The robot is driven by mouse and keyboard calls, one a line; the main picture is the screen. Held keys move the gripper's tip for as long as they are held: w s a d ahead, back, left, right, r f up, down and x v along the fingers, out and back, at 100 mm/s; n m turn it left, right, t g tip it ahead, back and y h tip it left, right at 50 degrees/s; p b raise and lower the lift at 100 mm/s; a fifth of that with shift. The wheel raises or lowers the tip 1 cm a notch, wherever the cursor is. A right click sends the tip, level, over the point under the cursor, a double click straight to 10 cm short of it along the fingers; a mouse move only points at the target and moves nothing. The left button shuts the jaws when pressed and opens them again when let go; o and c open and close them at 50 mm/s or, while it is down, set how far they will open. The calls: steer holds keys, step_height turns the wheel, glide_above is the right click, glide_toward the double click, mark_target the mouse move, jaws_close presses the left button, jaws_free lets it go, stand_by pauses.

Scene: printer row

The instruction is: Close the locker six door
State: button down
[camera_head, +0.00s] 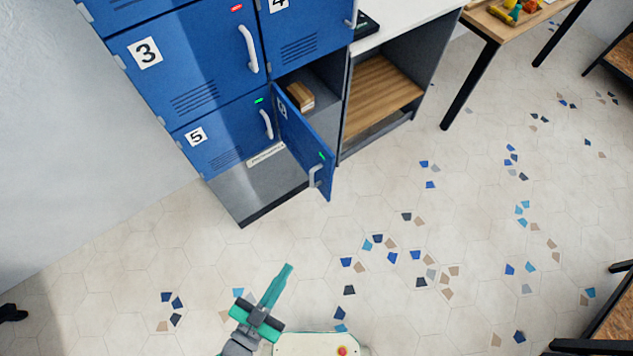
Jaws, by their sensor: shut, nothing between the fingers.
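The locker six door (304,141) is blue and stands open, swung outward from the bottom right locker of the blue block. Its number label is seen at a steep angle and is hard to read. A grey handle (315,176) and a green light are near its free edge. Inside the open locker (318,88) lies a small brown box (300,97). My gripper (288,268) is shut and empty, above the floor in front of the lockers. It is well apart from the door, nearer to me and a little left of the handle.
Locker five (222,135) and locker three (185,65) are closed, with white handles. An open wooden-floored cabinet (380,95) stands right of the lockers. A table (490,25) with colourful items is at the top right. The tiled floor between me and the lockers is clear.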

steer(key=w+a+m+g+h, duration=0.2)
steer(key=w+a+m+h, duration=0.15)
steer(key=w, duration=0.55)
steer(key=m+g+h, duration=0.2)
steer(key=h, duration=0.2)
glide_toward(328, 177)
steer(key=shift+n, duration=0.25)
steer(key=x, duration=0.6)
steer(key=shift+w+d+f, duration=0.1)
steer(key=shift+w, duration=0.1)
